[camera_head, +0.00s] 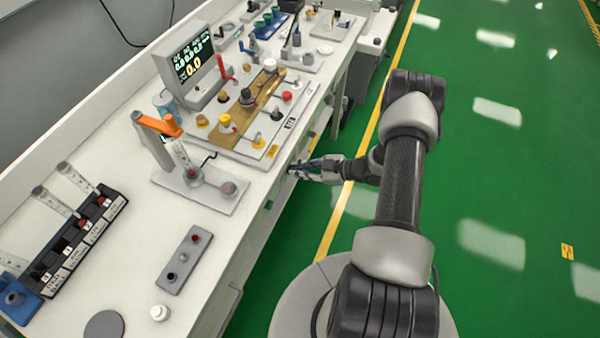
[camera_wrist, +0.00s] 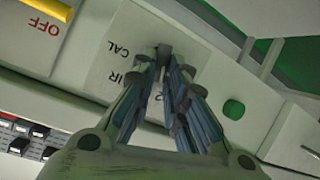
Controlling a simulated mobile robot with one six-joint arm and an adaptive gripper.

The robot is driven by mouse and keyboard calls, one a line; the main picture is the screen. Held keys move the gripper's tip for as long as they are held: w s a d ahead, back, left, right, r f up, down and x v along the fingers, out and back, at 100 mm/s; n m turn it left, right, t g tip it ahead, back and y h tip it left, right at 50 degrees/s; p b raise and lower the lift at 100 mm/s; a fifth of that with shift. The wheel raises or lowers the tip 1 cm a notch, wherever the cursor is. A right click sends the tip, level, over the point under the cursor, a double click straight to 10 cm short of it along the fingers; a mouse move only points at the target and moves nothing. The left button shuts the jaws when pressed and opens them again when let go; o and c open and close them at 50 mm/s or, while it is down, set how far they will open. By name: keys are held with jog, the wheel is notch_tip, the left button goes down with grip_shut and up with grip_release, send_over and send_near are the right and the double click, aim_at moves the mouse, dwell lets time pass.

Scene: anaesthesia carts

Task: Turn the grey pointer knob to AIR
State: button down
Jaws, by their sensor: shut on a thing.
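The grey pointer knob (camera_wrist: 163,50) is on a pale label plate (camera_wrist: 108,75) on the cart's front panel in the wrist view. My gripper (camera_wrist: 164,62) is closed around the knob, and its fingers hide most of it, so I cannot tell which mark it points to. The plate reads CAL, with AIR partly visible beside it; another mark is mostly covered by the fingers. In the head view my gripper (camera_head: 294,171) reaches left to the bench's front face; the knob itself cannot be made out there.
A yellow part (camera_wrist: 53,8) marked OFF is at upper left in the wrist view. A green button (camera_wrist: 234,109) is right of my fingers. In the head view the white bench (camera_head: 140,240) carries instruments, a monitor (camera_head: 187,62) and syringes; green floor (camera_head: 490,170) is clear at right.

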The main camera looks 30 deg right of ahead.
jog(key=m+y+b, duration=0.1)
jog(key=m, duration=0.1)
jog(key=d+m+g+y+b, duration=0.1)
jog(key=m+y, duration=0.1)
jog(key=w+m+g+y+b, duration=0.1)
jog(key=m+y, duration=0.1)
jog(key=m, duration=0.1)
jog(key=shift+d+f+b, duration=0.2)
jog(key=shift+f+b, duration=0.1)
jog(key=shift+f, duration=0.1)
jog(key=shift+w+m, duration=0.1)
jog(key=shift+m, duration=0.2)
dwell(0.4)
jog(key=c, duration=1.6)
grip_release()
jog(key=shift+d, duration=0.1)
jog(key=v, duration=1.2)
